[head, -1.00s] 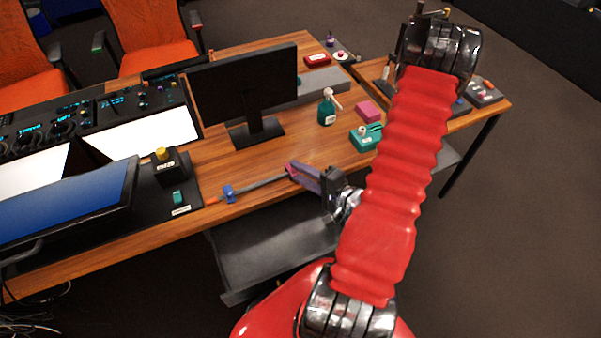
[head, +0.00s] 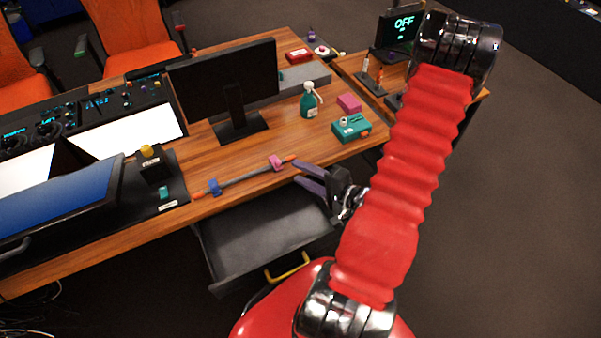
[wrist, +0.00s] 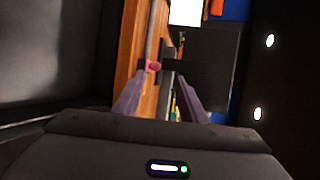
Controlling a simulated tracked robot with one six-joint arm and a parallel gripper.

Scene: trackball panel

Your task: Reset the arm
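My gripper (head: 300,177) is open and empty beside the front edge of the wooden desk. Its two purple fingers point left and stand apart, also in the wrist view (wrist: 160,92). My red arm reaches up and across the right part of the head view. The pink holder shows in the wrist view (wrist: 153,66), beyond the finger gap. The fingers appear clear of the rod.
A grey drawer (head: 265,235) with a yellow handle (head: 288,267) sits below the gripper. A monitor (head: 222,85), green spray bottle (head: 309,101), teal box (head: 352,127) and pink block (head: 349,103) stand on the desk (head: 270,140). Open floor lies to the right.

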